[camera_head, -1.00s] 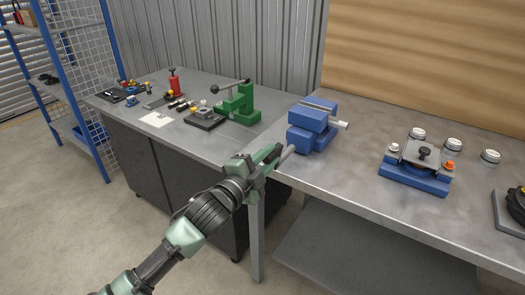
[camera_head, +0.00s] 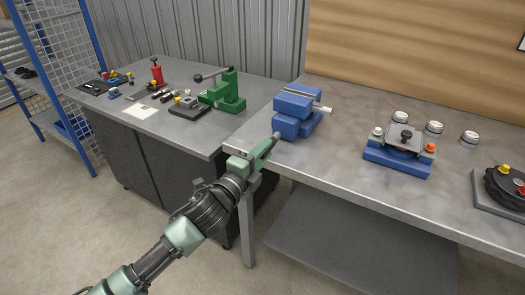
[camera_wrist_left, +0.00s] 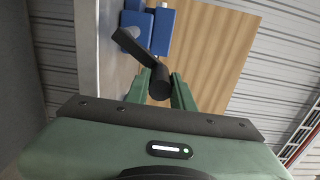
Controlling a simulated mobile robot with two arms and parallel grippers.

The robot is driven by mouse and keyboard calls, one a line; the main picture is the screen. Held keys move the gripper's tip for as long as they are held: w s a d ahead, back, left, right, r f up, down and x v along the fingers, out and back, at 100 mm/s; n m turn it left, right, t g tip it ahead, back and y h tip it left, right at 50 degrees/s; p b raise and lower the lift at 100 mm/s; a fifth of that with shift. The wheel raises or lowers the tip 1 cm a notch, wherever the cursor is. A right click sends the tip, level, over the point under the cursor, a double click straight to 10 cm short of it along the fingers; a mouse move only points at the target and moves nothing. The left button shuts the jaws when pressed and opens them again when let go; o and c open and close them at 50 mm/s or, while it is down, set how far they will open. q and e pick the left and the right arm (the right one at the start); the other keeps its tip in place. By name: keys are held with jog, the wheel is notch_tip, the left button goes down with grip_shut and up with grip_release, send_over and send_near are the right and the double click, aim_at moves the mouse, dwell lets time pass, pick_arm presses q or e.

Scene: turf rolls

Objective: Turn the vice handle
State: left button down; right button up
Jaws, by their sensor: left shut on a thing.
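The blue vice (camera_head: 291,128) sits on the front left corner of the right-hand metal workbench. My left gripper (camera_head: 270,145) is at the vice's front end, just off the bench edge. In the left wrist view my gripper (camera_wrist_left: 160,88) has its green fingers on both sides of the dark round end of the vice handle (camera_wrist_left: 158,80), shut on it. A dark flat bar of the handle slants from there to the upper left. The blue vice body (camera_wrist_left: 162,30) shows beyond it. In the head view the handle is hidden by the gripper. My right gripper is not in view.
On the right bench (camera_head: 345,160) stand a blue fixture (camera_head: 397,165), several white-topped cylinders and a dark round device (camera_head: 505,185). A green press (camera_head: 228,92) and small tools lie on the left bench (camera_head: 185,135). A blue-framed rack (camera_head: 88,70) stands far left.

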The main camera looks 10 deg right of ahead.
pick_arm(q)
jog(key=shift+s+d+f, duration=0.1)
jog(key=shift+s+f, duration=0.05)
jog(key=c, duration=1.2)
grip_release()
jog(key=v, duration=0.7)
jog(key=shift+s+a+b, duration=0.25)
jog(key=shift+b, duration=0.15)
